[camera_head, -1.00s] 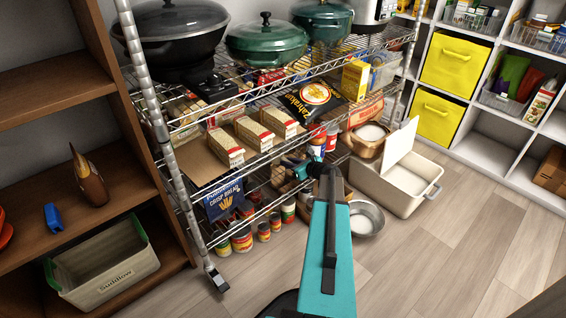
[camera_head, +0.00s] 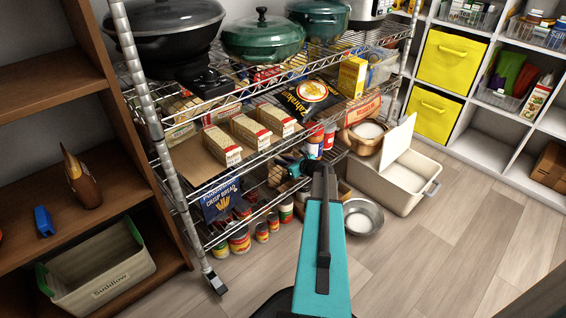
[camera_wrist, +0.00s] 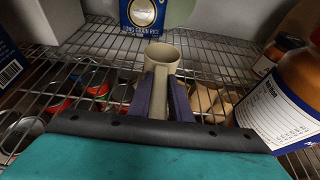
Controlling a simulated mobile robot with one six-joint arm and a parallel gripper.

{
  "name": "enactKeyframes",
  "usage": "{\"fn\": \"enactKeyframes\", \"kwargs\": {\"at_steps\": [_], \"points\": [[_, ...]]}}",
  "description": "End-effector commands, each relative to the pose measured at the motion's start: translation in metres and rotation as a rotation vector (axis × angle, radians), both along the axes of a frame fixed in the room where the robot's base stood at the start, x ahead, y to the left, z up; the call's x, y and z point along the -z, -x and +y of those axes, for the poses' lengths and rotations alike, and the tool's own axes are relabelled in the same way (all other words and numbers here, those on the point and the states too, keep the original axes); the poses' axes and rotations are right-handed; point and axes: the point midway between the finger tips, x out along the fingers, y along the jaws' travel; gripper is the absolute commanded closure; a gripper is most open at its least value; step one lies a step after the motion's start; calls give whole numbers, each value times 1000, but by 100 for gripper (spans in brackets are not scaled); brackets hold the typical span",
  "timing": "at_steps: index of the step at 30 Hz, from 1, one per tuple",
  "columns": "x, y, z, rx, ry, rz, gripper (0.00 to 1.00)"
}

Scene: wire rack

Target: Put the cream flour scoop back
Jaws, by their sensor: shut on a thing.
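The cream flour scoop (camera_wrist: 163,56) stands up between the dark fingers of my gripper (camera_wrist: 161,98) in the wrist view. The fingers are shut on its lower, narrower part, and its open round end faces up. It is over or among the wires of a rack shelf; I cannot tell whether it touches them. In the head view my gripper (camera_head: 291,166) reaches to the right end of the lower rack shelves, and the scoop is hidden there. A cream bin (camera_head: 397,203) with a raised white lid stands on the floor to the right.
The wire rack (camera_head: 182,200) carries boxes and pots. A metal bowl (camera_head: 362,217) lies on the floor. The floor at right is clear.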

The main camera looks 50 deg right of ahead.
Motion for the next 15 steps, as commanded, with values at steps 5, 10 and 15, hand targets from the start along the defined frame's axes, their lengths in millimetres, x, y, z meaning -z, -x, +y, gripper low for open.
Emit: {"fn": "enactKeyframes", "kwargs": {"at_steps": [5, 10, 15], "points": [[3, 0, 0, 0, 0, 0, 100], [3, 1, -1, 1, 0, 0, 63], [3, 1, -1, 1, 0, 0, 63]]}}
